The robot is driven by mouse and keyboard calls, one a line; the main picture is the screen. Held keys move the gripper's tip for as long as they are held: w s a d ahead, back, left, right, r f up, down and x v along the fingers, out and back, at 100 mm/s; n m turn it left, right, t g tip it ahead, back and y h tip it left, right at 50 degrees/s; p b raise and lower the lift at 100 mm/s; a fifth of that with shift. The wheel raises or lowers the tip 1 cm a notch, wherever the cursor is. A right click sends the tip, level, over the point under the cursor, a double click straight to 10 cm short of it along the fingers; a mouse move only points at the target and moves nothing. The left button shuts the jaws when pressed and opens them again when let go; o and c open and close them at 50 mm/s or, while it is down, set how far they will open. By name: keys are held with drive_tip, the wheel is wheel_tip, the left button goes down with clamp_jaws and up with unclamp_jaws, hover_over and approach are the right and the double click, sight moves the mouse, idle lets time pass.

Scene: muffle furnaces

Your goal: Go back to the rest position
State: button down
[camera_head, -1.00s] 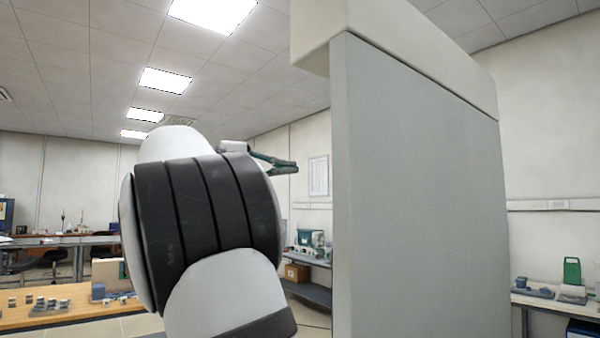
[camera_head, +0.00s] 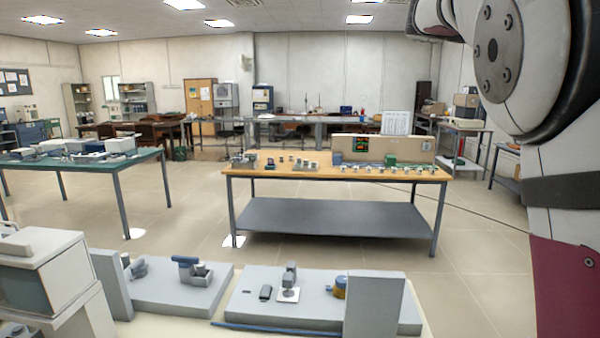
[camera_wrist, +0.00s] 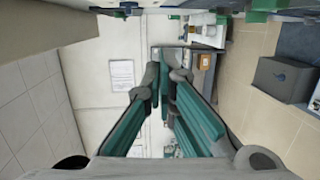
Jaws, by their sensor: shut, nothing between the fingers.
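My gripper (camera_wrist: 167,77) shows in the wrist view, with green and grey fingers brought together at the tips and nothing held between them. It is clear of any surface that I can make out. In the head view my arm fills the right edge, with white links and a dark joint; the gripper itself is out of that view.
In the head view a wooden-topped bench (camera_head: 262,174) with small items stands mid-room. A green table (camera_head: 150,157) is at left. A pale counter with grey equipment bases (camera_head: 255,312) and a white box-shaped device (camera_head: 50,250) is near. Open floor (camera_head: 185,225) lies between.

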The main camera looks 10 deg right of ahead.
drive_tip(key=s+a+f+n+t+y, duration=0.2)
drive_tip(key=f+t+y, duration=0.1)
drive_tip(key=f, duration=0.5)
drive_tip(key=s+a+f+n+t+y, duration=0.2)
drive_tip(key=f+t+y, duration=0.15)
drive_tip(key=f, duration=0.45)
drive_tip(key=s+a+f+t+y, duration=0.2)
drive_tip(key=s+a+f+y, duration=0.2)
drive_tip(key=a+f, duration=0.5)
drive_tip(key=s+a+f+t+y, duration=0.3)
drive_tip(key=s+a+f, duration=0.4)
drive_tip(key=a, duration=1)
wheel_tip(320, 180, down, 3)
drive_tip(key=shift+s+a+r+y, duration=0.1)
drive_tip(key=shift+s+a+y, duration=0.2)
drive_tip(key=shift+y, duration=0.45)
